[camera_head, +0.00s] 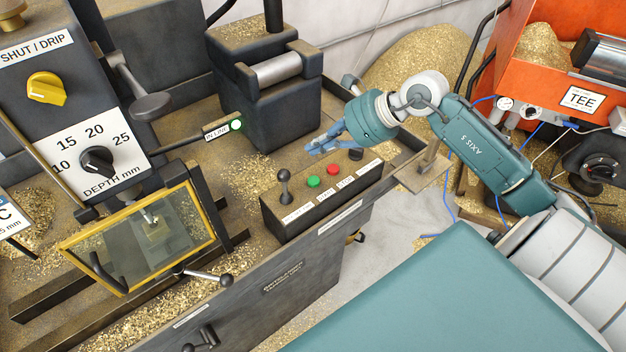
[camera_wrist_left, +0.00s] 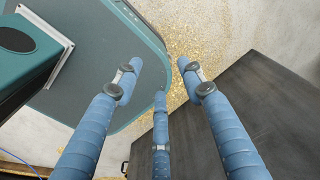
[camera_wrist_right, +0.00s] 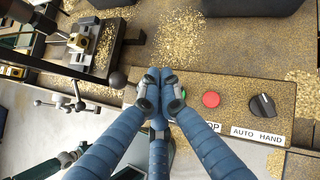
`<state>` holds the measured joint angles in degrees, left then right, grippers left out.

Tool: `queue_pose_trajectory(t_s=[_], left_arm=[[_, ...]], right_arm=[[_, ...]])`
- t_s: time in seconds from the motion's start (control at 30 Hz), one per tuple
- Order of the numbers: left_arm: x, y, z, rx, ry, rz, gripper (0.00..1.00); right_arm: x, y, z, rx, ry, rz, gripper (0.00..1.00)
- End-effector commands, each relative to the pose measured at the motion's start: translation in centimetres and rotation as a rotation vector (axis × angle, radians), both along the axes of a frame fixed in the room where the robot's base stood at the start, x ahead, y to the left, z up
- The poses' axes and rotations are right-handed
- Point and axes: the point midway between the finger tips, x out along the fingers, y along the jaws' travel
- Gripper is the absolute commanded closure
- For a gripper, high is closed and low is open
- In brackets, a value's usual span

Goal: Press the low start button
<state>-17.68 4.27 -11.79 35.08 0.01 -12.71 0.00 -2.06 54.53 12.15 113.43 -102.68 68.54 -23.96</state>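The green start button (camera_head: 313,181) is low on top of the dark control box (camera_head: 290,220), left of a red button (camera_head: 333,170). My right gripper (camera_head: 318,148) is above and behind the box in the head view, pointing left. In the right wrist view, my right gripper's fingertips (camera_wrist_right: 160,88) are together with nothing between them. They cover most of the green button (camera_wrist_right: 181,93), so I cannot tell whether they touch it there; in the head view they look apart. My left gripper (camera_wrist_left: 159,65) is open and empty, and outside the head view.
A black lever (camera_head: 284,185) stands left of the green button. A black selector knob (camera_wrist_right: 262,105) is right of the red button (camera_wrist_right: 211,99). A yellow-framed guard (camera_head: 140,240) stands further left. Brass chips lie around the box. A dark panel shows near my left gripper.

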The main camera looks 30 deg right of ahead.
Motion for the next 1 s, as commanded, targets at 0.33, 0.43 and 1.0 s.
queue_pose_trajectory(t_s=[0.33, 0.43, 1.0], left_arm=[[2.5, 0.8, -2.2, 0.007, -0.036, 0.006, 0.6], [2.1, 0.8, -3.7, 0.007, -0.03, 0.006, 0.6], [1.0, 0.4, -4.7, 0.004, -0.014, 0.003, 0.6]], right_arm=[[0.0, 0.1, -5.0, 0.005, 0.002, -0.002, 1.0], [0.0, 0.0, -6.7, 0.001, 0.002, 0.0, 1.0], [0.0, 0.0, -7.6, 0.001, 0.001, 0.0, 1.0]])
